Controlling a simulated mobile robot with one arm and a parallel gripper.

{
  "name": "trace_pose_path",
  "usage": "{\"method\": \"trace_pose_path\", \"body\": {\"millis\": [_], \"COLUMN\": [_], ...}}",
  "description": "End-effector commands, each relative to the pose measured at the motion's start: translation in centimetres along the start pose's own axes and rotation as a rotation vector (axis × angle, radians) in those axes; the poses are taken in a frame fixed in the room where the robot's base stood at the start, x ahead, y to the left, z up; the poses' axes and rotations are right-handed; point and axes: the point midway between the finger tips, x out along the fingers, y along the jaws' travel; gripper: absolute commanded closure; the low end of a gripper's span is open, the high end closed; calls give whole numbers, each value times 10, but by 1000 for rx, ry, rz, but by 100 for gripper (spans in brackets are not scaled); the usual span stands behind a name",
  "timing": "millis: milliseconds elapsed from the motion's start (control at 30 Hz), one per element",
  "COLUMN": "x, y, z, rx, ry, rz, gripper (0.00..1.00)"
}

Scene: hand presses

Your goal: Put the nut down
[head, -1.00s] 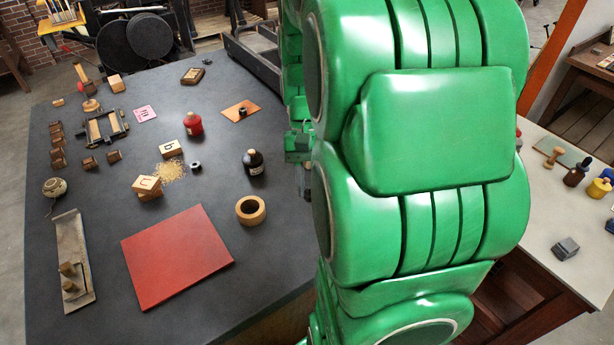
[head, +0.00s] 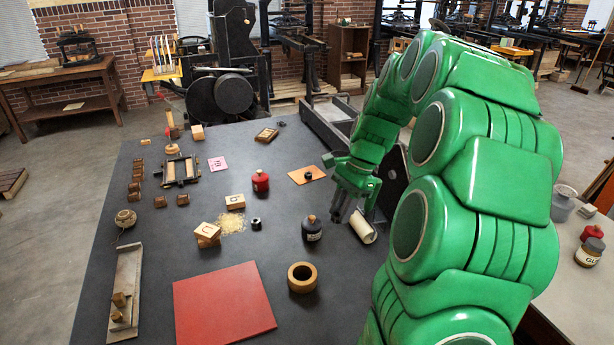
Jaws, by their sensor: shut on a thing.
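My green gripper (head: 347,214) hangs over the right part of the dark table (head: 150,220), pointing down, right of the black bottle (head: 312,230). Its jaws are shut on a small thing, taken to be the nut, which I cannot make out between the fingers. A small dark ring-shaped piece (head: 256,224) stands on the table left of the black bottle. Another small dark piece (head: 308,176) sits on the orange card (head: 298,172). A cream roll (head: 363,228) shows close beside the fingertips; I cannot tell whether they touch.
A wooden ring (head: 302,278) and a red board (head: 220,305) lie at the front. A red bottle (head: 260,182), wooden blocks (head: 207,235) and yellowish grains (head: 232,222) stand around the middle. A long grey trough (head: 325,128) runs along the back right edge.

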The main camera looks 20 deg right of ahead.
Motion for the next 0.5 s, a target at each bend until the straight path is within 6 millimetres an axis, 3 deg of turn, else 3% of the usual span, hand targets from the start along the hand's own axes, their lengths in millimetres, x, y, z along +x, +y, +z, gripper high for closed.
{"method": "trace_pose_path", "body": {"millis": [500], "x": [-18], "y": [-116], "z": [-36], "rx": [614], "ry": [0], "rz": [-257], "gripper": [100]}}
